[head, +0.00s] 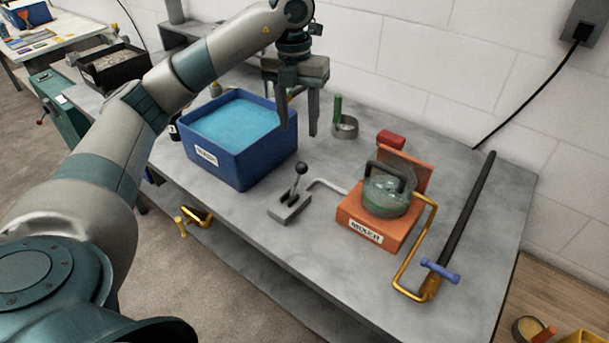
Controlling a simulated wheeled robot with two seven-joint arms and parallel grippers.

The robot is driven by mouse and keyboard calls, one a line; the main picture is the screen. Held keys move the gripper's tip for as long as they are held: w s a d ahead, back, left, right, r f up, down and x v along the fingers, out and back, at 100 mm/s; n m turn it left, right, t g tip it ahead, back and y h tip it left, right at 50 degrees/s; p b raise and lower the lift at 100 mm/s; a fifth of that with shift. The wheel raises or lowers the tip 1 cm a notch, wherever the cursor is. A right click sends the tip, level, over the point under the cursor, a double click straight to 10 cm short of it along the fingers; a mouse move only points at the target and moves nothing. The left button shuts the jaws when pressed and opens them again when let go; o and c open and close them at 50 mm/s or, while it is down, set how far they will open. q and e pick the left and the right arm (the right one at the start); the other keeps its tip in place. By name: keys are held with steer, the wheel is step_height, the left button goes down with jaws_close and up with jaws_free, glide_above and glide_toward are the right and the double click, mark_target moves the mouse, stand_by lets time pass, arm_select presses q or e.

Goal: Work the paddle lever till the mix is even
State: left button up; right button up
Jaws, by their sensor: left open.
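An orange box labelled MIXER (362,226) stands on the grey table, with a greenish clear bowl (385,197) and a dark handle on top. I cannot see how even the contents are. Left of it, a small lever with a black knob (301,168) rises from a grey base (289,208), leaning slightly right. A bent grey rod (328,184) lies between this base and the mixer. My left gripper (298,131) is open and empty, its fingers pointing down above the table, behind and above the lever knob. My right gripper is not in view.
A blue labelled bin (226,170) with light blue contents stands left of the lever. A yellow bent rod (407,279), a long black bar (471,210) and a blue crosspiece (440,271) are right of the mixer. A metal cup (346,129) stands behind. The table's front strip is clear.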

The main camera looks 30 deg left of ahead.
mark_target(297, 179)
arm_select(q)
steer(key=shift+s, duration=0.1)
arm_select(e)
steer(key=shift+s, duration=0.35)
arm_select(q)
steer(key=shift+d, duration=0.1)
steer(key=shift+f, duration=1)
steer(key=f+p, duration=0.1)
steer(key=f, duration=0.4)
steer(key=f+p, duration=0.1)
steer(key=f, duration=0.4)
steer(key=f+p, duration=0.2)
steer(key=f, duration=0.3)
steer(key=shift+d+f, duration=0.2)
steer(key=shift+d, duration=0.2)
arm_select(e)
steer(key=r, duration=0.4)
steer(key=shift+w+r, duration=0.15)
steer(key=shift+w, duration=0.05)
arm_select(q)
steer(key=shift+c, duration=0.2)
jaws_close()
